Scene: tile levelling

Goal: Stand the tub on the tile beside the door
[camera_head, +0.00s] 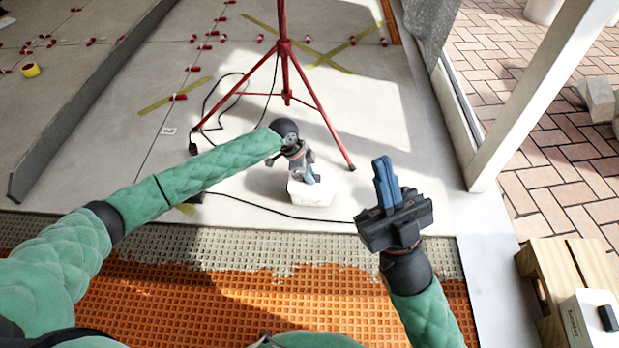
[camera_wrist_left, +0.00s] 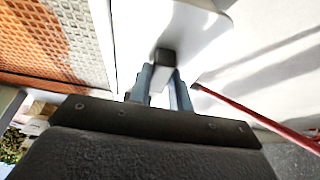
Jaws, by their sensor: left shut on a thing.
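The white tub (camera_head: 312,192) is at the pale tile floor near the red tripod's feet. My left gripper (camera_head: 309,176) is above it and shut on its dark handle. In the left wrist view the fingers close on either side of the dark handle (camera_wrist_left: 165,57) on the white tub (camera_wrist_left: 200,15). I cannot tell whether the tub's base touches the tile. My right gripper (camera_head: 386,184) is raised, empty, its fingers together. The door frame (camera_head: 535,100) stands to the right, with brick paving beyond.
The red tripod (camera_head: 283,55) stands behind the tub, with a black cable (camera_head: 275,207) on the floor. Orange matting (camera_head: 200,300) lies in front. A wooden crate (camera_head: 545,270) with a white box (camera_head: 590,325) is at lower right. Pale tile is clear between tub and door frame.

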